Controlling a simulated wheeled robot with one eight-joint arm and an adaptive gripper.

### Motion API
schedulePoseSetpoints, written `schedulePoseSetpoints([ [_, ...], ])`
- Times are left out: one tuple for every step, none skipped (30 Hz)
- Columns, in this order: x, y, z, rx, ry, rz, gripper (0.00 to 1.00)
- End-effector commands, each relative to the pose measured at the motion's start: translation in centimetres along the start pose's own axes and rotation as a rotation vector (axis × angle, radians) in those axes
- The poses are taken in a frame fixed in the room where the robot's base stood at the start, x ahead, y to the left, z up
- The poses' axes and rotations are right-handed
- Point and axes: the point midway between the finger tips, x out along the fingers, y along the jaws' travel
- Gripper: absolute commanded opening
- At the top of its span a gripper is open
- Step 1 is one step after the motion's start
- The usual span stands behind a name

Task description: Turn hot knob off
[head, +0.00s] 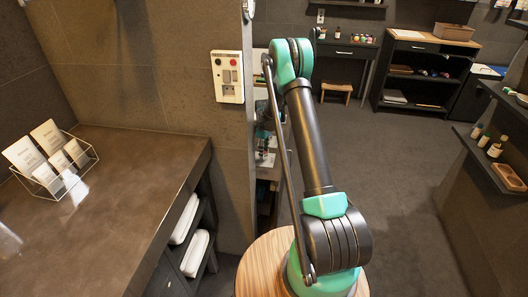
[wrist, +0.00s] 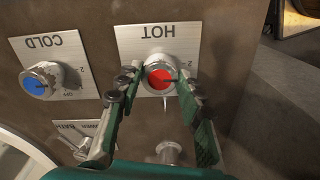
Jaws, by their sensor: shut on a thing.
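The hot knob (wrist: 161,76) is a round metal knob with a red face, upper middle in the wrist view. It sits on a plate (wrist: 146,43) marked HOT, which appears upside down. My gripper (wrist: 157,82) has one finger on each side of the knob and is shut on it. The fingers partly cover the plate's lower numbers, so the exact setting is hard to read. A dark pointer mark shows on the red face. In the head view my arm crosses the middle, and I cannot make out the gripper or the hot knob.
The blue-faced cold knob (wrist: 38,82) is to the left in the wrist view, with a BATH lever plate (wrist: 85,138) below. A metal stub (wrist: 168,150) is under the hot knob. In the head view a counter (head: 125,225) fills the left; the floor (head: 390,165) is open at right.

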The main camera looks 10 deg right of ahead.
Motion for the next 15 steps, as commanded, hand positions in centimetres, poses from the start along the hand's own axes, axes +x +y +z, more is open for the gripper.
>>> schedulePoseSetpoints([
  [-0.02,0.01,0.00,0.023,0.000,0.000,0.08],
  [-0.01,0.01,0.00,0.042,0.000,0.001,0.08],
  [-0.02,0.01,0.00,0.069,0.000,0.001,0.08],
  [-0.02,0.00,0.00,0.090,0.000,0.001,0.08],
  [-0.02,0.00,0.00,0.113,0.000,0.001,0.08],
  [-0.02,0.00,0.00,0.146,0.000,0.001,0.08],
  [-0.02,0.00,-0.01,0.173,0.000,0.001,0.08],
  [-0.02,-0.01,-0.01,0.200,0.000,0.001,0.08],
  [-0.02,-0.01,-0.01,0.237,0.000,0.001,0.08],
  [-0.02,-0.02,-0.01,0.265,0.000,0.001,0.08],
  [-0.02,-0.02,-0.01,0.294,0.000,0.001,0.08],
  [-0.02,-0.02,-0.01,0.332,0.000,0.001,0.08],
  [-0.02,-0.03,-0.01,0.361,0.000,0.001,0.08],
  [-0.02,-0.03,-0.02,0.390,0.000,0.001,0.08],
  [-0.02,-0.03,-0.02,0.427,0.000,0.001,0.08],
])
